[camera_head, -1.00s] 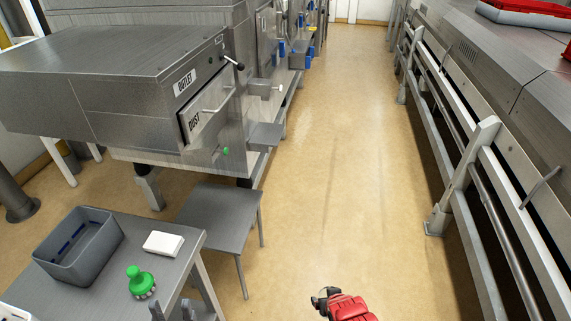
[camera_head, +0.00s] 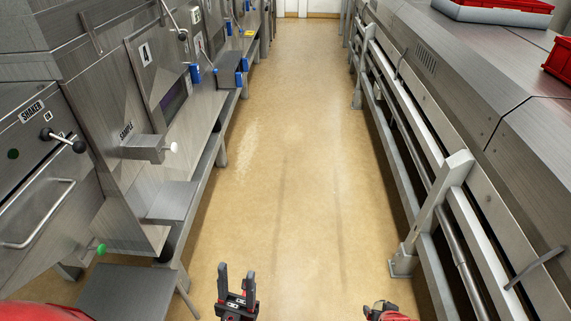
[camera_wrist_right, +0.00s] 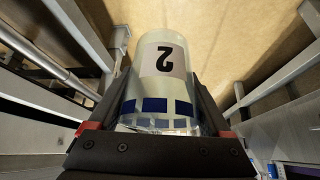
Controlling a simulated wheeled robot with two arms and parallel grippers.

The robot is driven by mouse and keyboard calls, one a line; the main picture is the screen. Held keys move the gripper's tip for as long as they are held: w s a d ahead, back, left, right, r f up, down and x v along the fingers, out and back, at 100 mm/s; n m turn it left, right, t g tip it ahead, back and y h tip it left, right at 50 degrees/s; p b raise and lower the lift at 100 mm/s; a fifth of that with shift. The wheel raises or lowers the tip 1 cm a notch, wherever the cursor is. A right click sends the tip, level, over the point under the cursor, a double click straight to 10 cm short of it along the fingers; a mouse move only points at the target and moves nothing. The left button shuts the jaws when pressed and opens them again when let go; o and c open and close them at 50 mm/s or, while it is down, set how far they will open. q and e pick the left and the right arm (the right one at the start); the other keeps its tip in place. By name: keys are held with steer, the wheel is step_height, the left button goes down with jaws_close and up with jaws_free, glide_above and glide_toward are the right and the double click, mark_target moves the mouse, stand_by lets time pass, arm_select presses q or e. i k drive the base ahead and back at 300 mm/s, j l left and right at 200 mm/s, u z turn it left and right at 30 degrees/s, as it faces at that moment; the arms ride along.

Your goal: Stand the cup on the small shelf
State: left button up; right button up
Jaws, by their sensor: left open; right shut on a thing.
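The cup (camera_wrist_right: 162,85) is clear, with a white label reading 2, upside down in the right wrist view, and dark blue squares around it. My right gripper (camera_wrist_right: 160,100) is shut on it, one finger on each side. In the head view only a small part of my right gripper (camera_head: 380,309) shows at the bottom edge, and I cannot make out the cup there. A small grey shelf (camera_head: 172,202) juts from the machine at left, below the SAMPLE spout (camera_head: 146,146); its top is bare. My left gripper (camera_head: 236,277) is open and empty, over the floor right of the shelf.
A grey step or low table (camera_head: 125,292) stands below the shelf. A green knob (camera_head: 101,248) and a lever (camera_head: 62,139) stick out from the machine. A white railing (camera_head: 440,195) runs along the right. The aisle floor (camera_head: 290,170) between is clear.

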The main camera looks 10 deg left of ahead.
mark_target(172, 199)
steer(key=i+l+u, duration=0.1)
steer(key=i+u, duration=0.4)
steer(key=i+l+u, duration=0.3)
steer(key=i+u, duration=0.15)
steer(key=i+l+u, duration=0.7)
steer(key=u, duration=0.25)
steer(key=i+l+u, duration=0.2)
steer(key=u, duration=0.2)
steer(key=i+l+u, duration=0.15)
steer(key=l+u, duration=0.3)
steer(key=j, duration=0.1)
